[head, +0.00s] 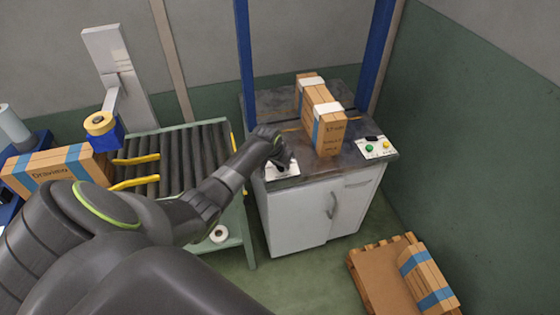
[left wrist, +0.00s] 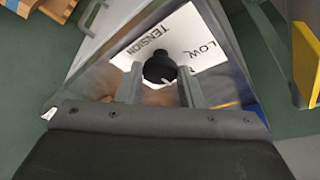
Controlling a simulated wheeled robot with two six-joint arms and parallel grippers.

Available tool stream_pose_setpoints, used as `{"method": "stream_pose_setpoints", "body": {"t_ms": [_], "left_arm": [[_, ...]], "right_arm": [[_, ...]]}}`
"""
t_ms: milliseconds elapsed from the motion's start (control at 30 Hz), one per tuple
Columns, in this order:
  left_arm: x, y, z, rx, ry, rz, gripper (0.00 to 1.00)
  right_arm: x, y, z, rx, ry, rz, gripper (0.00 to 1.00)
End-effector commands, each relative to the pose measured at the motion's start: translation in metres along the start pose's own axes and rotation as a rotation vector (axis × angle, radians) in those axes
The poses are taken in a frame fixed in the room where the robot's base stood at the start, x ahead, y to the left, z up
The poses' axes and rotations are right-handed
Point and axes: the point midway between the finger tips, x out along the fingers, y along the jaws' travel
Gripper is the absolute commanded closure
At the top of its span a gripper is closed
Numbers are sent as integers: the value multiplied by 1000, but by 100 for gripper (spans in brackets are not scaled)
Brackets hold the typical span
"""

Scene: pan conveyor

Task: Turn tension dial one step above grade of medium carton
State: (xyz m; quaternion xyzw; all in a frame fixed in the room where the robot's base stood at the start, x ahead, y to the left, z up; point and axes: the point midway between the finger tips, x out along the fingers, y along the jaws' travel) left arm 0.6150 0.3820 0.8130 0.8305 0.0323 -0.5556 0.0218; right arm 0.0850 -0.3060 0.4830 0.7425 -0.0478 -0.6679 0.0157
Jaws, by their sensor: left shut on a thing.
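The black tension dial (left wrist: 160,67) sits on a white plate (left wrist: 190,30) printed TENSION and LOW in the left wrist view. My left gripper (left wrist: 160,85) has a finger on each side of the dial and is shut on it. In the head view my left gripper (head: 279,162) is at the front left corner of the machine top, hiding the dial. Cartons with blue bands are on the machine (head: 328,130), at the left (head: 60,172) and on a pallet (head: 425,275). I cannot tell which is medium, and their grade is too small to read. My right gripper is out of view.
The machine cabinet (head: 297,217) has blue uprights (head: 245,60) and a panel with green, red and yellow buttons (head: 376,148). A roller conveyor (head: 185,150) stands to its left. A wooden pallet (head: 375,283) lies on the floor at the right.

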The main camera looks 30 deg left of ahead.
Motion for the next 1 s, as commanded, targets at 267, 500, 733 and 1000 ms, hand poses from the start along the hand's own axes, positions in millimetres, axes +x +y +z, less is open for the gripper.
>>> {"method": "stream_pose_setpoints", "body": {"t_ms": [267,500,733,1000], "left_arm": [[-1,0,-2,0,5,-2,89],[-1,0,-2,0,4,-1,45],[0,0,-1,0,2,-1,45],[-14,0,-1,-1,3,-1,45]], "right_arm": [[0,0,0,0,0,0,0],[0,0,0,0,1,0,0],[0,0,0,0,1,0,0],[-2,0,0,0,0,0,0]]}}
